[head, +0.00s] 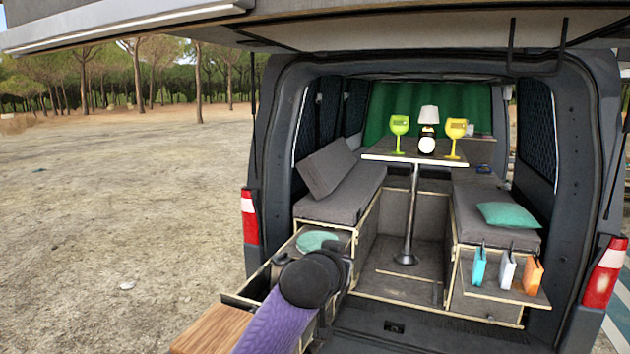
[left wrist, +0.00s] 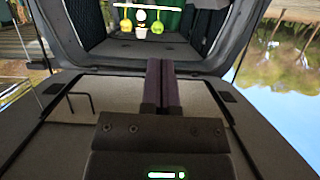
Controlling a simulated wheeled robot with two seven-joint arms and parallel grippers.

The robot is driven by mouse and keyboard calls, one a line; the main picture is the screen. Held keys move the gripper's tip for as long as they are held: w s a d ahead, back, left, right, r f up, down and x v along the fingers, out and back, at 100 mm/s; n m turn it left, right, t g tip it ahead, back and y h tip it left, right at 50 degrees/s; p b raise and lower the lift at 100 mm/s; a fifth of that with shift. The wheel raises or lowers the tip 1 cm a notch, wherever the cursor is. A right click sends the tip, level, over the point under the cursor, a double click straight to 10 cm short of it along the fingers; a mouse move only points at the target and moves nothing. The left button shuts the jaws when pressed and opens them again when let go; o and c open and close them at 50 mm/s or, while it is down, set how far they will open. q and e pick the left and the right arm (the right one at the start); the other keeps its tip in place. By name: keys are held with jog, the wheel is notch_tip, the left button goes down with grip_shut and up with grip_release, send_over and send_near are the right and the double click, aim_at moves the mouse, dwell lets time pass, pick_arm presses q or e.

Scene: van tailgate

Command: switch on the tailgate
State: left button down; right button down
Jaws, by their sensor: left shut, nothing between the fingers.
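The raised tailgate (head: 430,28) spans the top of the head view, above the open rear of the van. In the left wrist view, which is upside down, the grey inner face of the tailgate (left wrist: 50,145) fills the lower part. My left gripper (left wrist: 163,63) is shut and empty in that view, with the tailgate lining behind it. I cannot tell how far it is from the lining. In the head view only my purple and black arm shows clearly, low in front of the van. I cannot make out a switch. My right gripper is not in view.
Two black hooks (head: 538,45) hang from the tailgate at right. Inside, a table (head: 385,148) holds two goblets and a small lamp (head: 428,125). A pulled-out drawer (head: 248,300) is at lower left. Small packets (head: 507,270) hang at right. Open ground lies left.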

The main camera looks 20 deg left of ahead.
pick_arm(q)
jog(key=s+d+r+t+b, duration=0.1)
jog(key=s+r+t, duration=0.25)
jog(key=r, duration=0.75)
jog(key=s+d+r+t+b, duration=0.15)
jog(key=s+r, duration=0.35)
jog(key=r, duration=0.6)
jog(key=s+r+t+b, duration=0.1)
jog(key=s+r+t, duration=0.2)
jog(key=s+r, duration=0.3)
jog(key=s+r+t+b, duration=0.2)
jog(key=s+r, duration=0.4)
jog(key=s, duration=1)
jog(key=shift+s+d+t, duration=0.25)
jog(key=shift+s+t, duration=0.15)
jog(key=shift+t, duration=0.4)
jog(key=shift+r, duration=0.1)
jog(key=w+f+p+x, duration=0.2)
jog(key=p+x, duration=0.6)
jog(key=x, duration=0.4)
jog(key=shift+w+p, duration=0.25)
jog(key=shift+p, duration=0.05)
